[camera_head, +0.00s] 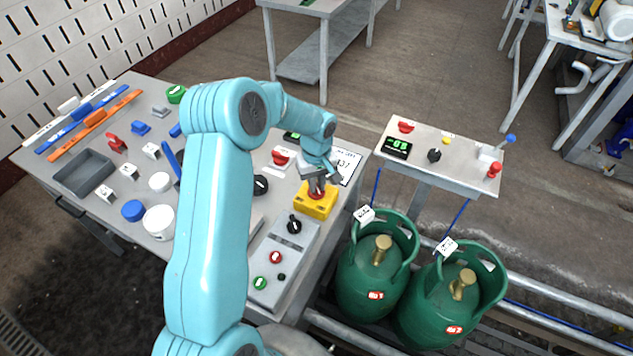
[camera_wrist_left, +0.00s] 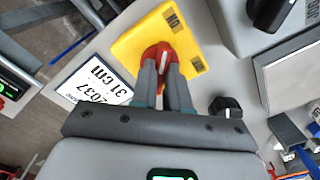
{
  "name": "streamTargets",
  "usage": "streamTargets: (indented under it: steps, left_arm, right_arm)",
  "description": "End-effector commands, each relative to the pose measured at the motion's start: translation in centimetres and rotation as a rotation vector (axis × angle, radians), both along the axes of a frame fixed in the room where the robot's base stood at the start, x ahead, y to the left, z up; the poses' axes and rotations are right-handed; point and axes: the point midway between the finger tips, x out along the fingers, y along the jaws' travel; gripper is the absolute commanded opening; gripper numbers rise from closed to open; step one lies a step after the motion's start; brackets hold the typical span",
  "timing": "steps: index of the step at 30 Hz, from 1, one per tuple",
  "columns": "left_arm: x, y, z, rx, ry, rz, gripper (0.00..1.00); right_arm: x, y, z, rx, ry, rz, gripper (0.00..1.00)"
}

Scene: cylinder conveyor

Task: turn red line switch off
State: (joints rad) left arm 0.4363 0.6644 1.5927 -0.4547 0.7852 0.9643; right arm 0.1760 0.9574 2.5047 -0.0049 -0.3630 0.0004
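A red rotary switch (camera_head: 316,195) sits on a yellow box (camera_head: 308,206) near the right edge of the long table. In the left wrist view the red switch (camera_wrist_left: 158,51) has a white mark and stands on the yellow box (camera_wrist_left: 132,48). My left gripper (camera_head: 319,186) comes down on the switch from above. In the left wrist view the two grey fingers of my left gripper (camera_wrist_left: 162,72) are close together, with the red grip of the switch between them. The fingers hide part of the switch. My right gripper is not in view.
A grey panel (camera_head: 268,268) with a black knob and red and green buttons lies in front of the yellow box. Another red switch (camera_head: 280,157) is behind it. Two green gas bottles (camera_head: 372,275) stand right, below a small control table (camera_head: 440,168).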

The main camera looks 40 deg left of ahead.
Motion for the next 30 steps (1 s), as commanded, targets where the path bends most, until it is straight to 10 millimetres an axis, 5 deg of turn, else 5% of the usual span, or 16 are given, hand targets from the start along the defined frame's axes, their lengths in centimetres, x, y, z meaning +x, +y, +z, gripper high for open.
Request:
streamTargets:
  steps: [11, 30]
  left_arm:
    - [0.0, 0.1, -0.2, 0.001, -0.002, -0.105, 0.0]
    - [0.1, 0.1, -0.1, 0.004, -0.003, -0.682, 0.0]
  right_arm:
    - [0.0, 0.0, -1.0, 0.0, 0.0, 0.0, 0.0]
    - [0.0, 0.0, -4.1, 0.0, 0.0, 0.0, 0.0]
